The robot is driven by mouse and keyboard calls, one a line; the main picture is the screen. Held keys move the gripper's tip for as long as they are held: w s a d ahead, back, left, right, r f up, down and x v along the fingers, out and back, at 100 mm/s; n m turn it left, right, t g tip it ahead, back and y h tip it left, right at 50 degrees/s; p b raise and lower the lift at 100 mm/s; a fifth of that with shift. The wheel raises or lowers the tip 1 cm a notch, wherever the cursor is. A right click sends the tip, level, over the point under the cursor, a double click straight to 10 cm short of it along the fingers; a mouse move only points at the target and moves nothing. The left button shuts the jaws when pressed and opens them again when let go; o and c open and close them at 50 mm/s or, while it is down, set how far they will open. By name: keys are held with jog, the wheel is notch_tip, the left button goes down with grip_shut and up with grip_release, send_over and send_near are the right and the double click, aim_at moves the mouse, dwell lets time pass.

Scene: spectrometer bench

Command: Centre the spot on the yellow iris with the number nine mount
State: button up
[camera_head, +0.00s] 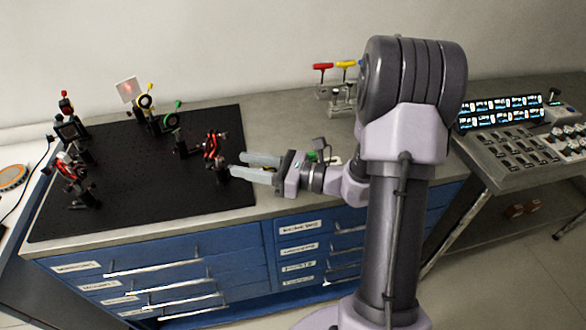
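The yellow iris (145,101) stands on a post at the back of the black breadboard (130,190). Just behind it to the left is a white card (128,89) with a small red spot. Several mounts stand on the board: a red and black one (212,148) near the right edge, one with red parts (72,167) at the left, and one with a red knob (67,125) at the back left. No mount number is readable. My gripper (235,166) is open, its fingers apart just right of the red and black mount. Contact with that mount cannot be told.
A green-marked iris (170,119) stands right of the yellow one. Red-handled (322,67) and yellow-handled (346,64) tools stand in a rack at the back of the bench. A console with screens (500,108) is at the right. The board's front part is clear.

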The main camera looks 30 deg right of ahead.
jog(key=p+v, duration=0.2)
jog(key=v, duration=1.1)
jog(key=shift+w, duration=0.1)
